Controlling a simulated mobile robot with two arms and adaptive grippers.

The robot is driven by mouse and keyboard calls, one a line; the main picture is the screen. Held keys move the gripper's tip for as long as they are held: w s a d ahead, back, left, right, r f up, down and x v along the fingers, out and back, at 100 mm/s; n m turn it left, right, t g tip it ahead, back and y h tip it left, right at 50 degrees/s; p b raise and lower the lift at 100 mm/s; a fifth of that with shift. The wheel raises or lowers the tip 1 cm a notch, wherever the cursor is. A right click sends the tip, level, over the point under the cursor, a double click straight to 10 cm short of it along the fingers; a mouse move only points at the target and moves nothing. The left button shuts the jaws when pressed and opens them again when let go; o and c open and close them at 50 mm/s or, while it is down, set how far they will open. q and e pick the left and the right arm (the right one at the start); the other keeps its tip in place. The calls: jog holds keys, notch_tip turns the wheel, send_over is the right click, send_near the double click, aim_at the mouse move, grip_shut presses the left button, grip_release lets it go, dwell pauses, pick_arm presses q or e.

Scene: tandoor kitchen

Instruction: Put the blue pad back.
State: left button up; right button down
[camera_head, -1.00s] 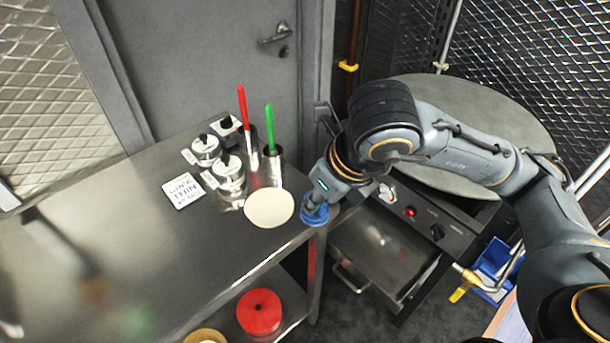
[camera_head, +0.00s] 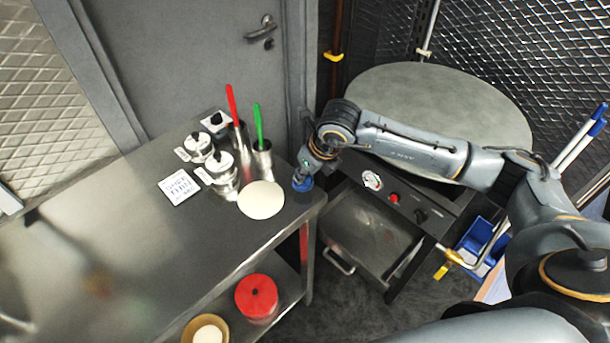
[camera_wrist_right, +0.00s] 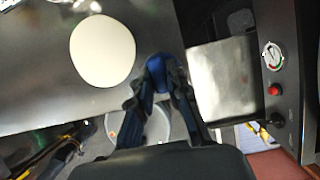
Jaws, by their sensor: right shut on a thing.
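The blue pad (camera_head: 302,184) is held in my right gripper (camera_head: 306,174) at the right end of the steel table (camera_head: 120,260), just right of a pale round disc (camera_head: 261,200). In the right wrist view the blue pad (camera_wrist_right: 157,72) shows between the fingers of my right gripper (camera_wrist_right: 158,78), close to the table's edge. The fingers and the angle partly hide it, and I cannot tell whether it touches the tabletop. My left gripper is not in view.
Metal pots (camera_head: 222,170), cups with a red-handled (camera_head: 232,103) and a green-handled tool (camera_head: 258,124), and a white card (camera_head: 180,187) stand left of the disc. A red round container (camera_head: 257,297) sits on the lower shelf. The large round grey top (camera_head: 440,105) stands right.

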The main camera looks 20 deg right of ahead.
notch_tip(320, 180, down, 2)
jog(key=shift+p, duration=0.4)
jog(key=shift+s+f, duration=0.1)
jog(key=shift+f, duration=0.2)
jog(key=c, duration=1.3)
grip_release()
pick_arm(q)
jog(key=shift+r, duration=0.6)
pick_arm(e)
jog(key=shift+r, duration=0.15)
pick_arm(q)
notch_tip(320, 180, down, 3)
jog(key=b, duration=0.3)
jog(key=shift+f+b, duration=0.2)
jog(key=shift+b, duration=0.2)
pick_arm(e)
jog(key=v, duration=1.2)
